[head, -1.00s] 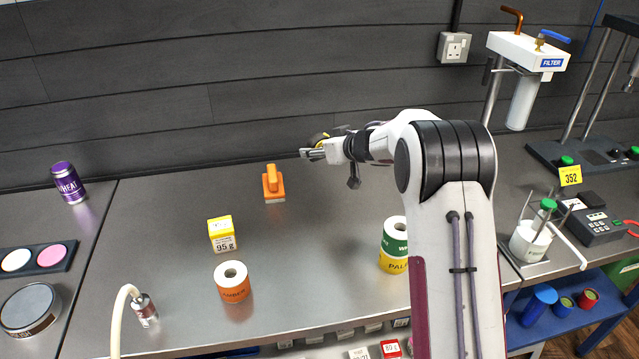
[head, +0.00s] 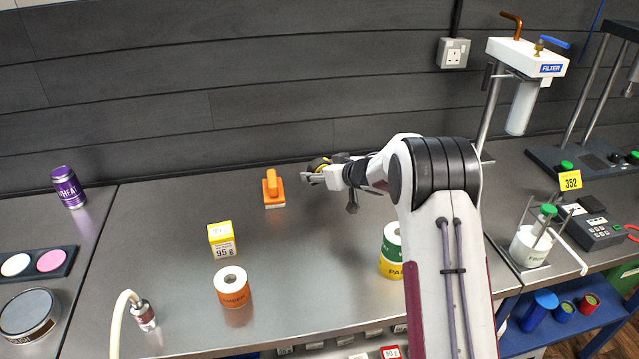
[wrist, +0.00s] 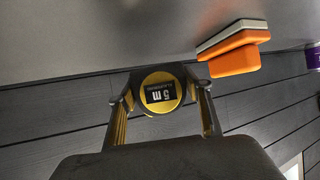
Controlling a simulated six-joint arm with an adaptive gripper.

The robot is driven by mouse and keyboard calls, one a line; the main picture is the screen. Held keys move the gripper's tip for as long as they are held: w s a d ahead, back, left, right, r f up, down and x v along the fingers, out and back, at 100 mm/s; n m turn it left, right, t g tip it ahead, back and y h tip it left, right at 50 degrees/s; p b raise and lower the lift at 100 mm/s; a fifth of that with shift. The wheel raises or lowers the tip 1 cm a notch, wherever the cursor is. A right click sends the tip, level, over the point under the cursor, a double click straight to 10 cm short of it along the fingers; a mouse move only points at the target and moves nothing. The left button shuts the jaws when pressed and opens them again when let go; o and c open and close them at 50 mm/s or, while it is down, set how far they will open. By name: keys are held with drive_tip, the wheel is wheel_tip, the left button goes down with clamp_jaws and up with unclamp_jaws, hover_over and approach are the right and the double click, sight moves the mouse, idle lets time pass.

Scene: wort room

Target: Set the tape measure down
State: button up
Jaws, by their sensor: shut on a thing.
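The tape measure (wrist: 160,92) is black and yellow with a "5 m" label, and it sits between the two fingers in the wrist view. My gripper (wrist: 163,112) is shut on it. In the head view my gripper (head: 312,178) is near the back of the steel bench, to the right of the orange-handled brush.
The orange-handled block (head: 273,189) stands close left of my gripper. A yellow box (head: 221,240), an orange label roll (head: 232,287) and a green-yellow roll (head: 392,250) stand nearer the front. The bench (head: 320,270) is clear between them. The dark plank wall (head: 250,90) rises behind.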

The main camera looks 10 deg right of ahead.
sight(319, 191)
drive_tip(key=shift+f, duration=1.8)
drive_tip(key=shift+f, duration=0.15)
drive_tip(key=o, duration=1.4)
drive_tip(key=shift+o, duration=0.2)
drive_tip(key=shift+s, duration=0.1)
drive_tip(key=shift+s+d+r, duration=0.2)
drive_tip(key=shift+s+r, duration=0.15)
drive_tip(key=shift+r, duration=0.05)
drive_tip(key=shift+v, duration=5.45)
